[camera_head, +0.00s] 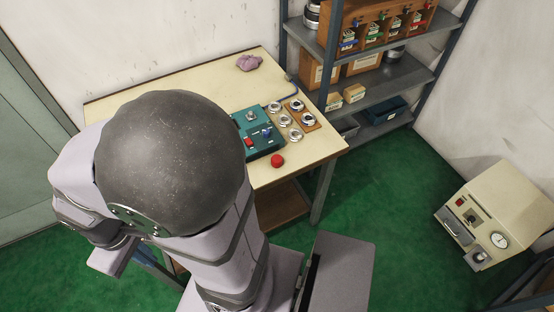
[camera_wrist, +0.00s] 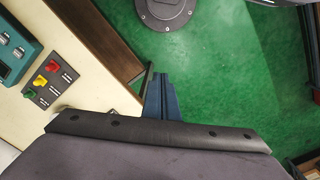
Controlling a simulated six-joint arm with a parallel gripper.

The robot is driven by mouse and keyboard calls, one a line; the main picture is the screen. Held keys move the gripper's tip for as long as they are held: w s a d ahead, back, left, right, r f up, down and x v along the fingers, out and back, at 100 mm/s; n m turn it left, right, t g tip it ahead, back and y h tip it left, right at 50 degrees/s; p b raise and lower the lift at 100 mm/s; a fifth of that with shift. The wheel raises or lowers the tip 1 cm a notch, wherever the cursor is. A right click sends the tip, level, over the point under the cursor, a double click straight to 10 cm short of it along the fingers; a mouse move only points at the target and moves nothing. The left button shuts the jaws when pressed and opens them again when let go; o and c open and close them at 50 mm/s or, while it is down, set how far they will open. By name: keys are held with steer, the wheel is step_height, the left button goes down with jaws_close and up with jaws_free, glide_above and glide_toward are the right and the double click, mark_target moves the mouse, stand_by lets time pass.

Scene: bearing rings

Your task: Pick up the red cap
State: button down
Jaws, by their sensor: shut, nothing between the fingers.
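The red cap (camera_head: 278,161) is a small round red piece on the cream table (camera_head: 320,146), near its front edge, below the teal control box (camera_head: 266,146) in the head view. I cannot make it out in the wrist view. The gripper is shut and empty, apart from the cap.
Several silver rings (camera_head: 283,121) lie right of the control box, some on a wooden board. A crumpled purple cloth (camera_head: 249,63) lies at the back. A loaded shelf rack (camera_head: 392,75) stands behind. The wrist view shows a panel with coloured knobs (camera_wrist: 48,78) and green floor (camera_wrist: 220,75).

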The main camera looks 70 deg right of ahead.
steer(key=c, duration=1.2)
jaws_free()
steer(key=s+d+f+m+g+y+b, duration=0.1)
steer(key=s+d+f+m+b, duration=0.3)
steer(key=d, duration=0.3)
steer(key=s+d+f+m+b, duration=0.35)
steer(key=d+f+m, duration=0.2)
steer(key=d, duration=0.25)
steer(key=m+t+h+b, duration=0.1)
steer(key=m+h+b, duration=0.2)
steer(key=m+h, duration=0.4)
glide_toward(277, 159)
steer(key=d+m+y, duration=0.1)
steer(key=d, duration=0.1)
steer(key=shift+m+y, duration=0.25)
steer(key=shift+y, duration=0.05)
steer(key=shift+a+x, duration=0.15)
steer(key=shift+x, duration=0.9)
steer(key=shift+a+x, duration=0.2)
steer(key=shift+x, duration=3)
